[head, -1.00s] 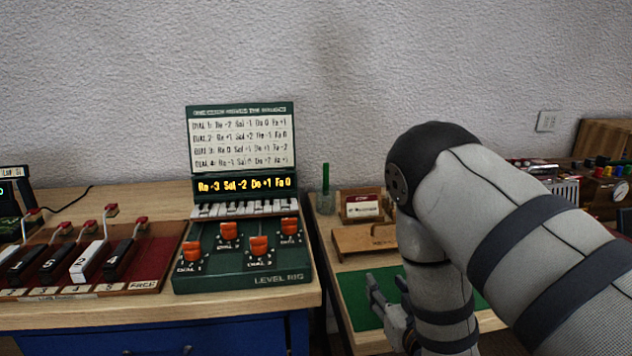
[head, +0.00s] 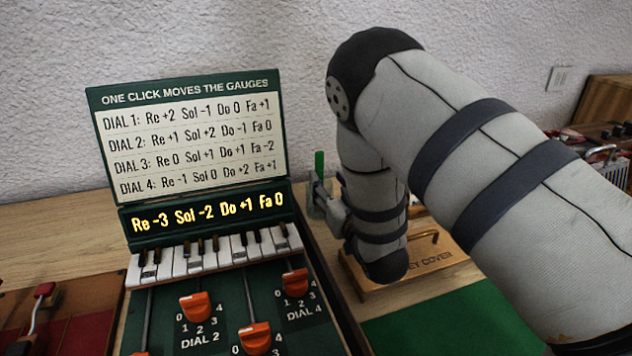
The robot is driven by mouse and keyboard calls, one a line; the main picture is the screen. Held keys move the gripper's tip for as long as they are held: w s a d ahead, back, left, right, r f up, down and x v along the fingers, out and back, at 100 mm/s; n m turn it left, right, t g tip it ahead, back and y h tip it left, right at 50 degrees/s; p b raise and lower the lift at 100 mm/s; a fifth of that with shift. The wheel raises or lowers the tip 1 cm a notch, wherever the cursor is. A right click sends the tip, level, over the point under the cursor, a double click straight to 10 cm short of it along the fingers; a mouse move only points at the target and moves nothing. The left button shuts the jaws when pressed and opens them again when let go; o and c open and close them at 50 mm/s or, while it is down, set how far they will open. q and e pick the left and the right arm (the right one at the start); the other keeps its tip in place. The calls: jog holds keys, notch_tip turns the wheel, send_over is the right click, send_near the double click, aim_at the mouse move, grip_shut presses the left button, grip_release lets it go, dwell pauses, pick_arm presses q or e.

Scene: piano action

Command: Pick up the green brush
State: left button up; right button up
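The green brush (head: 319,164) stands upright at the back of the side table, just right of the green dial rig. Its upper part shows; its lower part is hidden by my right gripper (head: 318,194) and perhaps the glass cup seen around it earlier. My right gripper reaches in from the right, its fingers pointing left at the brush's lower part. I cannot tell whether the fingers touch it or how far apart they are. My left gripper is out of view.
The green rig (head: 190,165) with its gauge chart, small keys and orange dials stands close on the left. A wooden key cover (head: 400,278) lies below my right arm. A green mat (head: 450,325) lies bare in front.

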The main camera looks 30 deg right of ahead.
aim_at(320, 166)
jog(key=x, duration=0.7)
jog(key=shift+w+d+b, duration=0.2)
jog(key=shift+w+b, duration=0.05)
jog(key=shift+b, duration=0.05)
jog(key=shift+r, duration=0.1)
grip_shut()
